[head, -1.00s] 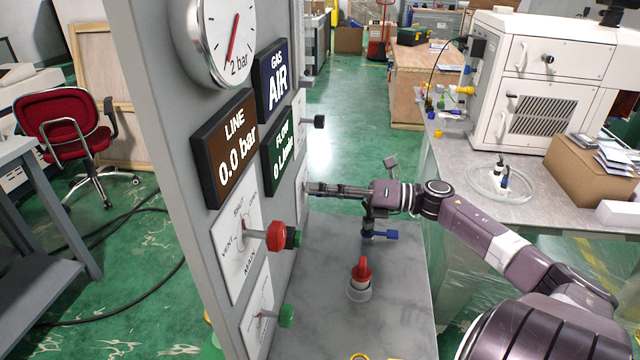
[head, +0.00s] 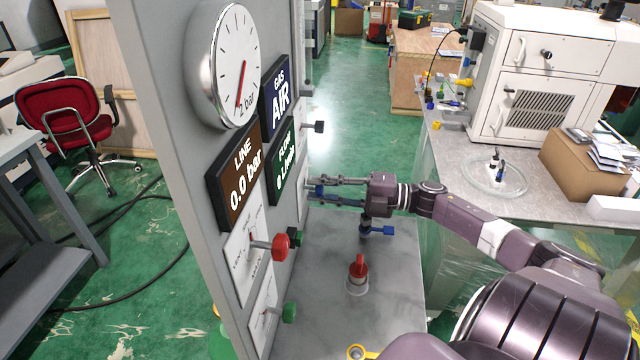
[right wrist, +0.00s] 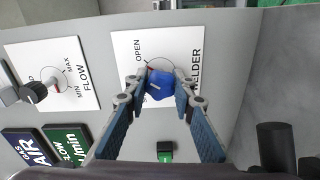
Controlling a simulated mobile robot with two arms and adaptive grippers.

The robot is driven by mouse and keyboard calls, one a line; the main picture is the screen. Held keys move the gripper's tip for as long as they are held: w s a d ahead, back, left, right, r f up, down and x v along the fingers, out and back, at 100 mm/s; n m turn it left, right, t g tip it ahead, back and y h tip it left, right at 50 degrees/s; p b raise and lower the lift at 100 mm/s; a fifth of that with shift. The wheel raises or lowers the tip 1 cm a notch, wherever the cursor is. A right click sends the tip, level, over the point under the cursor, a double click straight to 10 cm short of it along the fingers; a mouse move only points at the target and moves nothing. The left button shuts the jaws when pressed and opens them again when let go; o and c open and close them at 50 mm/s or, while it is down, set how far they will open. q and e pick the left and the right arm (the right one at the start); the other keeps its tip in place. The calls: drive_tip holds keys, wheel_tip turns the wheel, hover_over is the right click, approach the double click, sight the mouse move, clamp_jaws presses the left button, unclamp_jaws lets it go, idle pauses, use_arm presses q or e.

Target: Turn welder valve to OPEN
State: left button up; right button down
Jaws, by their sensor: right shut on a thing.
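The welder valve is a blue knob (right wrist: 160,84) on a white plate (right wrist: 130,48) marked WELDER and OPEN, seen in the right wrist view. The fingers of my right gripper (right wrist: 160,92) are on either side of the knob and shut on it. The word OPEN is above the knob in that view; the knob hides part of the dial, and I cannot tell its exact setting. In the head view my right gripper (head: 322,188) is at the grey panel, with the blue knob between its fingers. My left gripper is not in view.
The grey panel (head: 180,150) also carries a gauge (head: 225,65), a red knob (head: 281,247), green knobs and a black FLOW knob (right wrist: 34,92). A red-topped fitting (head: 358,268) and a blue-handled valve (head: 378,230) stand on the grey surface below my right arm.

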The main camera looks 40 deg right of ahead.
drive_tip(key=shift+m+p, duration=0.4)
drive_tip(key=shift+m, duration=0.7)
drive_tip(key=c, duration=1.6)
unclamp_jaws()
drive_tip(key=shift+s+d, duration=0.15)
drive_tip(key=v, duration=1.1)
drive_tip(key=shift+s+d, duration=0.15)
drive_tip(key=shift+s, duration=0.15)
